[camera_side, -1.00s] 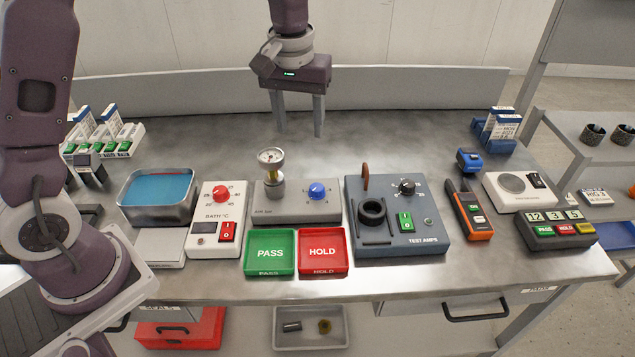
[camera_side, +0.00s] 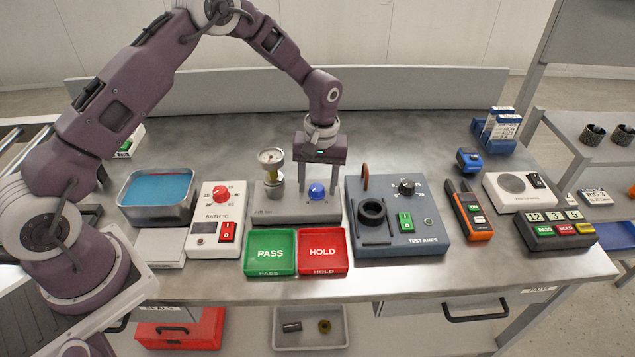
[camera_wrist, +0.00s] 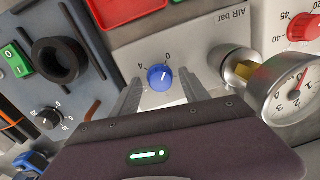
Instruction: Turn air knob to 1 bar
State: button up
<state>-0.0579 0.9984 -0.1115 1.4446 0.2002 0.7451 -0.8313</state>
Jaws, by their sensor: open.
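The blue air knob (camera_side: 317,191) sits on the grey air unit (camera_side: 262,214), just left of the test amps box. In the wrist view the blue knob (camera_wrist: 160,77) shows a white pointer line, with scale marks 0 and 4 beside it. The pressure gauge (camera_side: 271,157) stands on the left of the unit; in the wrist view its dial (camera_wrist: 293,93) shows a needle near 1, hard to read exactly. My gripper (camera_side: 319,187) is open, pointing down, with one finger on each side of the knob. Whether the fingers touch the knob is unclear.
The test amps box (camera_side: 420,240) stands close on the right. The bath control (camera_side: 212,240) is on the left beside the water bath (camera_side: 157,211). The green PASS tray (camera_side: 270,252) and red HOLD tray (camera_side: 323,250) lie in front. The bench behind is clear.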

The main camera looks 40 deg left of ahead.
grip_shut()
jog(key=shift+m, duration=0.4)
jog(key=m, duration=0.5)
jog(key=shift+r+m, duration=0.1)
jog(key=shift+m, duration=0.3)
jog(key=m, duration=0.3)
jog(key=shift+s+t, duration=0.1)
jog(key=shift+t, duration=0.2)
jog(key=shift+m, duration=2)
grip_release()
